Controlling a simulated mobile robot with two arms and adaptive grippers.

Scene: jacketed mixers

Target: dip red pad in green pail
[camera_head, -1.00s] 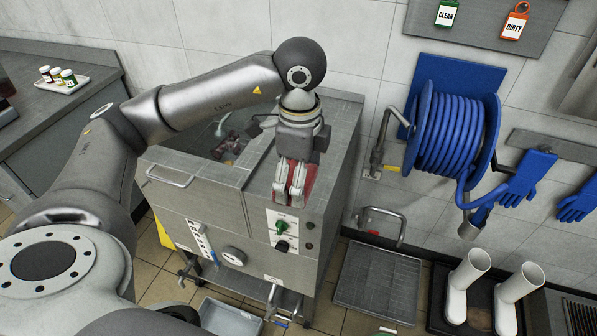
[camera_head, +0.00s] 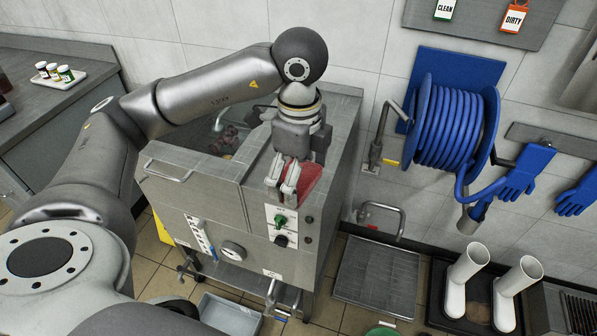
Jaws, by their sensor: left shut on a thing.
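My left gripper (camera_head: 285,178) is shut on the red pad (camera_head: 309,181). It points down in front of the control side of the steel mixer (camera_head: 195,198). The pad is partly hidden behind the gripper's fingers; I cannot tell whether it touches the mixer. A small part of a green round rim, perhaps the green pail (camera_head: 381,331), shows at the bottom edge; the rest is out of view. My right gripper is not in view.
A floor grate (camera_head: 377,278) lies right of the mixer. A blue hose reel (camera_head: 450,130) and blue gloves (camera_head: 525,170) hang on the wall. White boots (camera_head: 463,280) stand at lower right. A grey tub (camera_head: 230,315) sits below the mixer.

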